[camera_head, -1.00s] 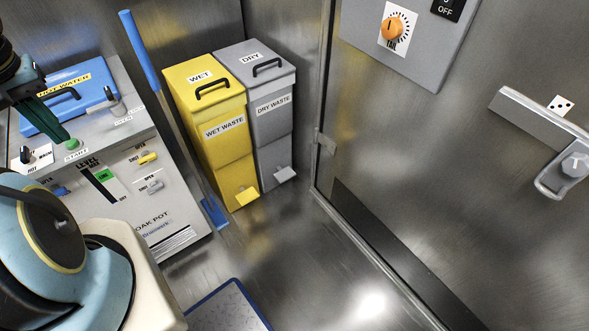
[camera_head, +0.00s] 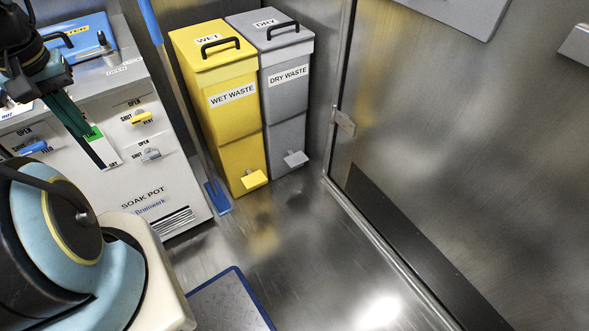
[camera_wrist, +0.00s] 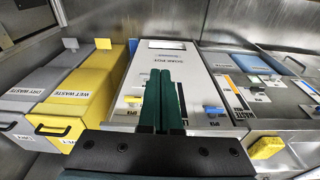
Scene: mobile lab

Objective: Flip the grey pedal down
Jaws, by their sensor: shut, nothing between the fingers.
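The grey pedal (camera_head: 295,159) sticks out from the lower front of the grey dry waste bin (camera_head: 290,110), near the floor. It also shows as a small grey tab in the wrist view (camera_wrist: 71,44). The bin's lid with its black handle is closed. My gripper (camera_head: 84,130) is shut and empty. Its green fingers are in front of the white soak pot cabinet in the head view, well left of the pedal. In the wrist view the fingers (camera_wrist: 164,78) point over the same cabinet, with the pedal off to the left.
The yellow wet waste bin (camera_head: 220,105) with its yellow pedal (camera_head: 254,180) stands left of the grey bin. A blue broom (camera_head: 219,198) leans beside it. The soak pot cabinet (camera_head: 165,180) is at left. A metal wall borders the right. The floor (camera_head: 290,225) before the bins is clear.

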